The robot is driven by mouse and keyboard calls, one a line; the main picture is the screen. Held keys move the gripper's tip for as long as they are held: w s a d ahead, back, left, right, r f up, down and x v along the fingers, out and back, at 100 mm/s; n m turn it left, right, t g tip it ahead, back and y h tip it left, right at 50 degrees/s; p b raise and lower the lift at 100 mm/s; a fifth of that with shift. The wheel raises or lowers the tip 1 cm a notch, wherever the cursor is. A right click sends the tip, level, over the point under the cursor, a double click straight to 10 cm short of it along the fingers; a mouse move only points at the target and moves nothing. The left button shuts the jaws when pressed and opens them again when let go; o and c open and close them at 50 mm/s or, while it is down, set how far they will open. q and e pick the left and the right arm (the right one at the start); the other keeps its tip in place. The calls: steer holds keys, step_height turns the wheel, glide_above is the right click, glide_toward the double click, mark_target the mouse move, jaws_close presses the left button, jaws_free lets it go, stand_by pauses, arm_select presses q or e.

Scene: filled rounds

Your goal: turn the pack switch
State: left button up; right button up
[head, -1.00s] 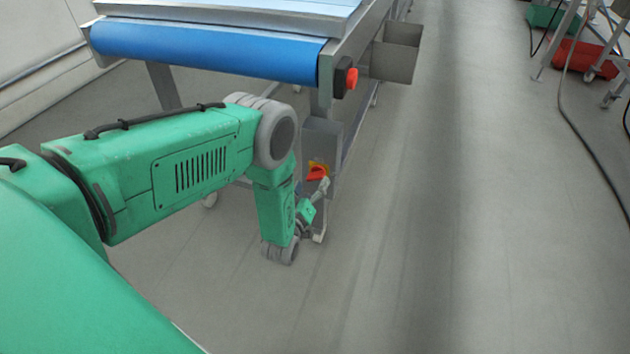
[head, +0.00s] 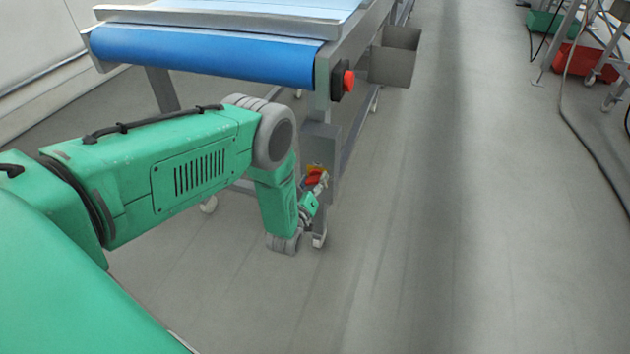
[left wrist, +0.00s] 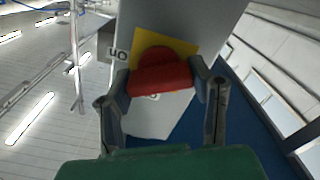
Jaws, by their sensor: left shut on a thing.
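The pack switch (head: 314,178) is a red handle on a yellow plate, on a grey box (head: 320,142) fixed to the conveyor's leg. In the left wrist view the red switch handle (left wrist: 160,79) lies between my fingers, in front of the yellow plate (left wrist: 178,46). My right gripper is in neither view.
The conveyor with a blue belt (head: 200,55) stands above the switch. A red push button (head: 348,81) and an open grey bin (head: 394,58) are on its side. A red crate (head: 580,60) is at the far right.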

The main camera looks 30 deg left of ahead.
arm_select(q)
steer(key=shift+s+f+m, duration=0.1)
steer(key=shift+m, duration=0.2)
steer(key=m, duration=0.3)
steer(key=shift+d, duration=0.2)
steer(key=shift+s+f+m, duration=0.1)
steer(key=shift+m, duration=1)
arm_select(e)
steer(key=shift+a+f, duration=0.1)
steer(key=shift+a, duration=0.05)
arm_select(q)
steer(key=o, duration=1.2)
steer(key=shift+c, duration=0.2)
steer(key=shift+a, duration=0.1)
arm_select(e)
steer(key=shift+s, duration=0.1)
